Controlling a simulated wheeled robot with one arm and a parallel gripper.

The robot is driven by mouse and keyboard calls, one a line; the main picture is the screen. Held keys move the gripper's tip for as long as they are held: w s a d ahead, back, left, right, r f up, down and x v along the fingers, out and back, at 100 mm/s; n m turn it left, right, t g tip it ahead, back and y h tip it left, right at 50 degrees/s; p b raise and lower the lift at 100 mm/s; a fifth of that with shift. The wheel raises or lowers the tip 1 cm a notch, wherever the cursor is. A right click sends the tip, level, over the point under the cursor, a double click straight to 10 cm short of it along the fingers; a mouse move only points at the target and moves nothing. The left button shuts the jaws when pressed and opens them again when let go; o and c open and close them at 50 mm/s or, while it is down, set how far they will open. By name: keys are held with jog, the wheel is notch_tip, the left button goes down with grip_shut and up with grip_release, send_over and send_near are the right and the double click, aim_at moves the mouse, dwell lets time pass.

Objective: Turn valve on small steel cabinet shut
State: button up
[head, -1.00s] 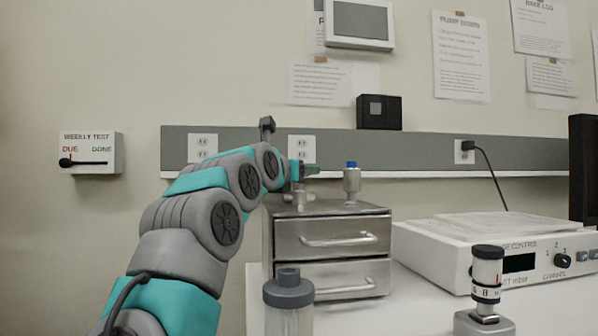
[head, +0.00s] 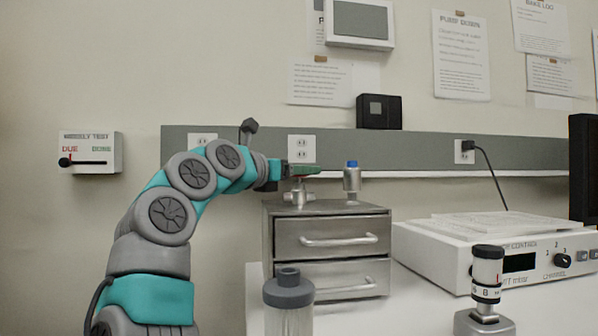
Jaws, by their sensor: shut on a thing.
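The small steel cabinet (head: 330,223) with two drawers stands on the white bench. On its top left is a metal valve (head: 299,196) with a body and side ports. A green bar-like piece (head: 306,171), seemingly the valve's handle, lies level above the body and points right. My gripper (head: 289,171) reaches in from the left, just above the cabinet top, and is shut on the handle. The wrist and the small viewing angle hide the fingertips' exact hold.
A metal fitting with a blue cap (head: 351,178) stands at the cabinet's top right. A grey-capped clear container (head: 289,290) stands in front. A wall rail (head: 420,152) runs behind.

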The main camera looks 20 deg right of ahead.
jog(key=shift+a+r, duration=0.1)
jog(key=shift+r, duration=0.05)
jog(key=o, duration=1.1)
jog(key=shift+s+a, duration=0.1)
jog(key=shift+v, duration=3.8)
